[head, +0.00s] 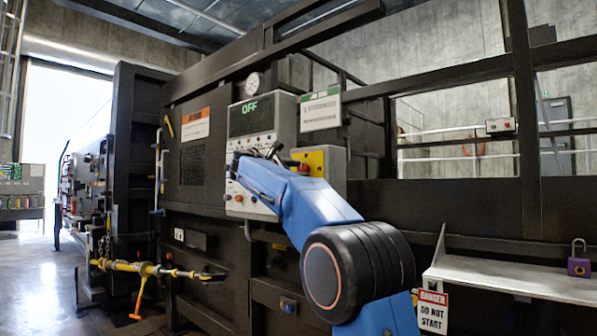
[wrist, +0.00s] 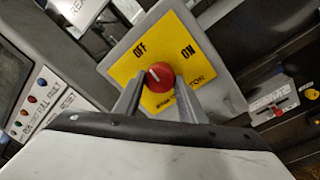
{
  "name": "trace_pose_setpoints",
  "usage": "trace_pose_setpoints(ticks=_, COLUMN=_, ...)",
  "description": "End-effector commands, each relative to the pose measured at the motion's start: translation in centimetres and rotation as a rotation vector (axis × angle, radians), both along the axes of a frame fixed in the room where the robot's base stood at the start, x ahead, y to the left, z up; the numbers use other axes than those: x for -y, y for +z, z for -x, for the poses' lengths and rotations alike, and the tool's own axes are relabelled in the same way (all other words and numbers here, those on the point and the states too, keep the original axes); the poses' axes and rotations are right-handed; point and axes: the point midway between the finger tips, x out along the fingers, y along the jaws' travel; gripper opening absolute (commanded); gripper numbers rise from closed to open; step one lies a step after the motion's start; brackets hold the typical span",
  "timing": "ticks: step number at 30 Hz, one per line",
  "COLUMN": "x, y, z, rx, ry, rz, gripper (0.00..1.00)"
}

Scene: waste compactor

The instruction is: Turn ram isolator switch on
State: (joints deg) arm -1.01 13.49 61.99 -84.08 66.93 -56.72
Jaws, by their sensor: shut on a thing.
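The ram isolator switch is a red rotary knob (wrist: 158,75) on a yellow plate (wrist: 196,72) lettered OFF and ON, on a grey box. In the wrist view its white mark points up-left, toward OFF. My gripper (wrist: 160,84) is shut on the knob, one finger on each side. In the head view my blue arm reaches to the grey box, and the yellow plate (head: 313,160) shows just right of my gripper (head: 283,158). My gripper partly hides the knob there.
Left of the switch is a control panel (head: 251,118) with buttons and a display reading OFF. A gauge (head: 254,83) sits above it. At right, a purple padlock (head: 579,266) stands on a shelf (head: 520,280), near a DANGER DO NOT START tag (head: 432,313). Floor (head: 35,280) is clear at left.

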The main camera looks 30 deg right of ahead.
Motion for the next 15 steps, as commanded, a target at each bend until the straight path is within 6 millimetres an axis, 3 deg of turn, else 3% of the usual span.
trace_pose_setpoints(ticks=15, x=-0.04, y=-0.11, z=-0.08, rx=0.4, ry=-0.001, rz=-0.146, gripper=0.14)
